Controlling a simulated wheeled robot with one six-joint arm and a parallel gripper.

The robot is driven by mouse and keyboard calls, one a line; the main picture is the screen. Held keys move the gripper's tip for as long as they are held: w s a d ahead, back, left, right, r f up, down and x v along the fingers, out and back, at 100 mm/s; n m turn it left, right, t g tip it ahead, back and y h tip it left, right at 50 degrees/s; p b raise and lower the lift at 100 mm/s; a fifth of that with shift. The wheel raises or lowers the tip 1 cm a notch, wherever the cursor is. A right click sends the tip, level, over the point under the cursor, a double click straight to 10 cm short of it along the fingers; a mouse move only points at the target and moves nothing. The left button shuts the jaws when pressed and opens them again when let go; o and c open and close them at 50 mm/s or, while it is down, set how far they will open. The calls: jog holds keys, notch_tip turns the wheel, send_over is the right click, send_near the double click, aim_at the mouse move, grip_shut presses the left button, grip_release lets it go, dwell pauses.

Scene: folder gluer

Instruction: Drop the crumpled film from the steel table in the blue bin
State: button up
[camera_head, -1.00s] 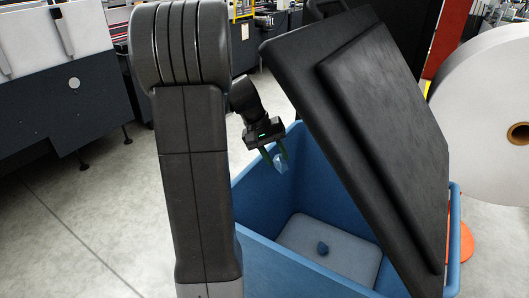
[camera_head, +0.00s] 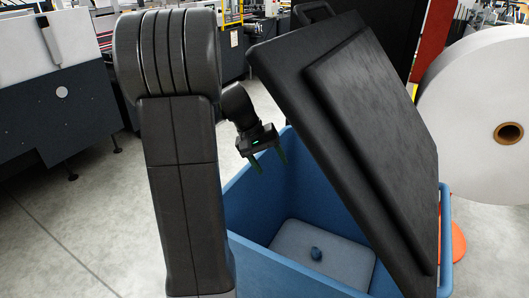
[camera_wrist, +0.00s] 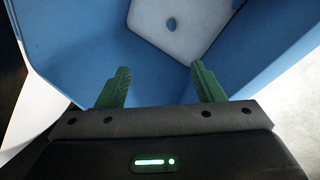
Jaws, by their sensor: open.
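The blue bin (camera_head: 258,264) stands open below my gripper, and its walls and pale floor also show in the wrist view (camera_wrist: 70,50). My gripper (camera_head: 270,160) is over the bin's far left part, with its green fingers (camera_wrist: 160,66) apart and nothing between them. The crumpled film is not in sight between the fingers, and I cannot make it out for sure in the bin. The steel table is not in view.
The bin's black lid (camera_head: 375,140) leans up over its right side and hides part of the inside. A large white roll (camera_head: 470,110) stands at the right. Dark machines (camera_head: 62,125) stand at the left, with open floor before them.

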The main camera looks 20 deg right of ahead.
jog(key=v, duration=1.3)
jog(key=shift+a+r, duration=0.2)
jog(key=shift+r, duration=0.05)
jog(key=w+a+x, duration=0.1)
jog(key=w+x, duration=0.1)
jog(key=x, duration=1)
jog(key=shift+s+f+p, duration=0.2)
jog(key=shift+f+p, duration=0.2)
jog(key=shift+f, duration=0.2)
jog(key=shift+d, duration=0.15)
